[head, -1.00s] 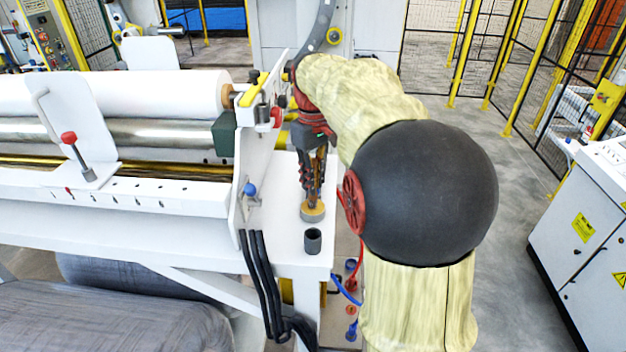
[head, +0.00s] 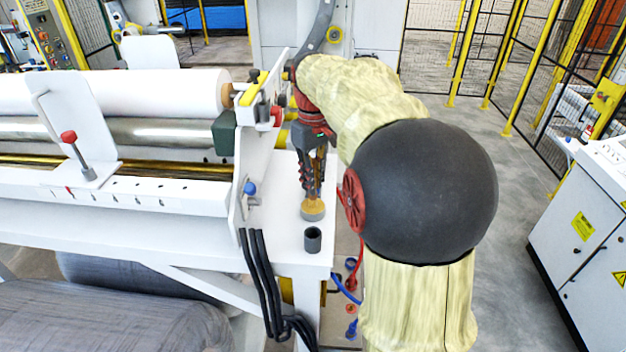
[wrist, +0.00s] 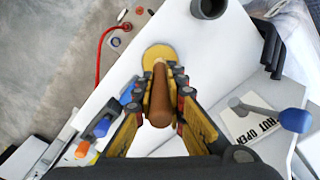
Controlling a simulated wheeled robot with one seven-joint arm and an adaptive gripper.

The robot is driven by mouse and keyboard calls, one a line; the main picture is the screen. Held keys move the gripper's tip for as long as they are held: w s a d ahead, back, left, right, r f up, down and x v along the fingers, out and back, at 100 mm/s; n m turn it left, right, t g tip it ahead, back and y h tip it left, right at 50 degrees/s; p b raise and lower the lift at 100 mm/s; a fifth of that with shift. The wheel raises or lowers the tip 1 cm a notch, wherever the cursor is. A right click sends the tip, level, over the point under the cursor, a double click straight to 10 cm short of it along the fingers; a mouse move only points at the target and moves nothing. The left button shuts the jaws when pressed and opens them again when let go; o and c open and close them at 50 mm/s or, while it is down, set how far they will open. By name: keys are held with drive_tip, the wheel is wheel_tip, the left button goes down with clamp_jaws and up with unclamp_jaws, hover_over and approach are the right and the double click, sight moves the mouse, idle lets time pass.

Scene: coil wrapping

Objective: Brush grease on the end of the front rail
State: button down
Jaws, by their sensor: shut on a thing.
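My gripper (head: 312,192) points straight down over the right end of the white machine table. Its fingers are shut on a brown brush handle (wrist: 160,98), which shows end-on in the wrist view. Below the fingertips is a round tin with a yellow top (head: 313,212), also seen in the wrist view (wrist: 158,55). The brush's lower end is hidden by its handle and the fingers, so I cannot tell how deep it sits in the tin. A brass-coloured rail (head: 150,170) runs along the machine's front, left of the white end plate; its right end is partly hidden.
A dark open cup (head: 313,240) stands just in front of the tin, near the table edge. The upright end plate (head: 262,150) with a blue knob (head: 250,188) stands left of my gripper. Black cables (head: 262,280) hang over the front. A white roll (head: 150,93) lies above the rail.

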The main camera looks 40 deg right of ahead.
sight(313, 160)
idle(0.4)
drive_tip(key=shift+r+p, duration=2.75)
drive_tip(key=shift+r, duration=0.75)
